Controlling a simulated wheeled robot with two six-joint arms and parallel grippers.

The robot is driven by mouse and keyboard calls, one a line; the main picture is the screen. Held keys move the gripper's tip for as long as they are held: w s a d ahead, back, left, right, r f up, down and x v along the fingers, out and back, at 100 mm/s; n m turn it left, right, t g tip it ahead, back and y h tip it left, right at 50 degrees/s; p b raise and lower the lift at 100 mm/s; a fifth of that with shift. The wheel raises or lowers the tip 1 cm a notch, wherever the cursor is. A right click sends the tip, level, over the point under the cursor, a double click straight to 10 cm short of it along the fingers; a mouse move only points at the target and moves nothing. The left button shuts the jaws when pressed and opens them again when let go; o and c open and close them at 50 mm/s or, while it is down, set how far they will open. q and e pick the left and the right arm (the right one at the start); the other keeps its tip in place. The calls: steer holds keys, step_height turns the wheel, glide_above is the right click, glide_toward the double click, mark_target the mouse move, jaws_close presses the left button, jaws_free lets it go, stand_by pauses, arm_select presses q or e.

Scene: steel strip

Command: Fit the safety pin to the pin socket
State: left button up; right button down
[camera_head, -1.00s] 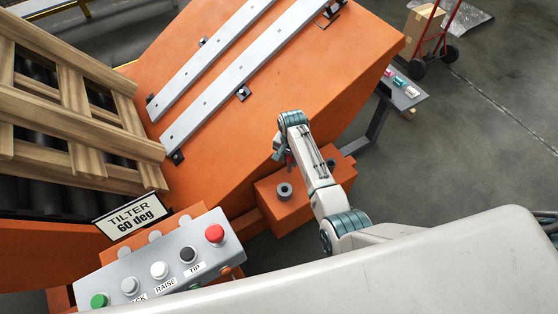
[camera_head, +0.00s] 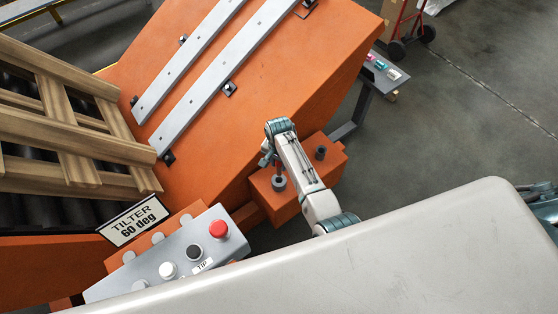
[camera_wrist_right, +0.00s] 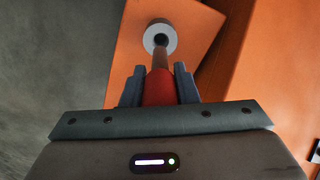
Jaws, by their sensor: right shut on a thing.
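In the right wrist view, my right gripper (camera_wrist_right: 159,88) is shut on the red grip of the safety pin (camera_wrist_right: 158,88). The pin's metal shaft points away from the jaws toward the grey ring-shaped pin socket (camera_wrist_right: 160,27) on an orange block. The shaft's tip overlaps the socket's dark hole; I cannot tell whether it is inside or just in front. In the head view, my right gripper (camera_head: 268,160) is beside and above the socket (camera_head: 279,184). The pin can hardly be made out there. My left gripper is not in view.
The orange block (camera_head: 296,200) also bears a second dark round fitting (camera_head: 320,153). The orange tilter deck (camera_head: 240,110) with steel strips rises behind. A button panel (camera_head: 185,250) and a wooden pallet (camera_head: 70,130) are at left. A small side table (camera_head: 385,72) stands at upper right.

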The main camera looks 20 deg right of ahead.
mark_target(279, 168)
step_height(279, 168, down, 2)
steer(key=shift+b, duration=0.45)
steer(key=shift+f+b, duration=0.3)
steer(key=shift+f, duration=0.15)
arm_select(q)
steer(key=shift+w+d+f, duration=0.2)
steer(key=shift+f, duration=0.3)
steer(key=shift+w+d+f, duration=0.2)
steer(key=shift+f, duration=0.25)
arm_select(e)
steer(key=shift+f, duration=0.3)
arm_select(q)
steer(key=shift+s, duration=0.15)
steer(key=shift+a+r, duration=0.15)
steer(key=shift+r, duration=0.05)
arm_select(e)
steer(key=shift+r, duration=0.1)
arm_select(q)
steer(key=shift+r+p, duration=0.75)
steer(key=shift+p, duration=0.1)
